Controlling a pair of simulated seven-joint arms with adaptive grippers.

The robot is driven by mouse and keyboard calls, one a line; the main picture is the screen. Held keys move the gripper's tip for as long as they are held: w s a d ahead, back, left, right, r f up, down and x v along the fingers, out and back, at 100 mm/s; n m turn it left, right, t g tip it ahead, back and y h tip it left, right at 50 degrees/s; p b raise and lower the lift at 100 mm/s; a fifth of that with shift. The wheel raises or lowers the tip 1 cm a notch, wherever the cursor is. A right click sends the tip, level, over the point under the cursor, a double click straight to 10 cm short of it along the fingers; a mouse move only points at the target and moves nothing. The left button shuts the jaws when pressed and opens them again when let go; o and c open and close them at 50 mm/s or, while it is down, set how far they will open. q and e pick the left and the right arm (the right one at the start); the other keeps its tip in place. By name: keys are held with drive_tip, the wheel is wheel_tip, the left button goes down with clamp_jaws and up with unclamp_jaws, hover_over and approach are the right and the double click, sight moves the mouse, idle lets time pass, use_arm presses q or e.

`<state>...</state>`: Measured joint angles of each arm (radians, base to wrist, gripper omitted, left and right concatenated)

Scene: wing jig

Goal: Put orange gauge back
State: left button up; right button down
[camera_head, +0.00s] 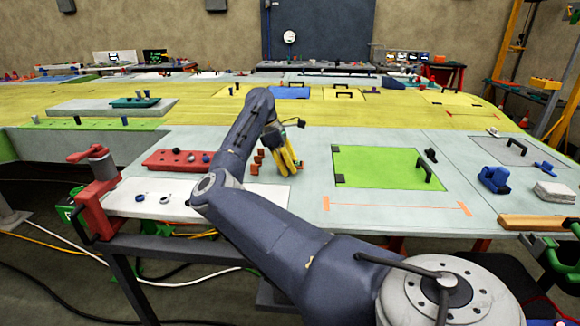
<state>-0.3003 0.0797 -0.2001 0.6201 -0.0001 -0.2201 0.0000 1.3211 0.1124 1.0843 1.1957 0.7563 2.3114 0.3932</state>
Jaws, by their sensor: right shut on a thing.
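My right gripper (286,162), with yellow fingers, is low over the grey panel, left of the green plate. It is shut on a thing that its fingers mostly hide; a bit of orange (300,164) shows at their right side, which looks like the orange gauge. My left gripper is not in view.
A red tray (165,161) with small round parts and a white board (128,210) lie to the left. A blue clamp (493,179) and a white block (555,192) are farther right.

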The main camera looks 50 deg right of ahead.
drive_tip(key=c, duration=0.8)
unclamp_jaws()
drive_tip(key=shift+f, duration=0.15)
drive_tip(key=v, duration=1.2)
